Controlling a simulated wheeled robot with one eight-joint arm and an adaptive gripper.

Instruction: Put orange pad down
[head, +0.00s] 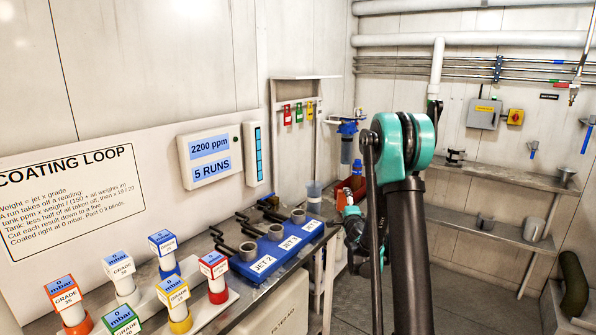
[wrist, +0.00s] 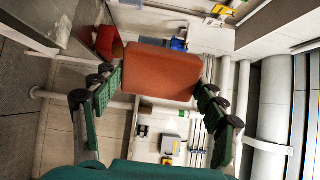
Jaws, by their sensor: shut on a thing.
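The orange pad (wrist: 160,72) is a rounded block that fills the upper middle of the wrist view. My gripper (wrist: 158,88) has its green, dark-jointed fingers on the pad's left and right sides and holds it. In the head view my arm crosses the right middle, and my gripper there is mostly hidden behind it. Small orange-red patches show beside the arm in that view, but I cannot tell which is the pad. No surface touching the pad can be made out.
A bench holds a blue rack (head: 262,262) with grey cups and several coloured grade blocks (head: 170,290) at the left. A blue filter housing (head: 346,148) hangs on the back wall. Steel shelves (head: 500,228) stand at the right. A red container (wrist: 107,42) is left of the pad.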

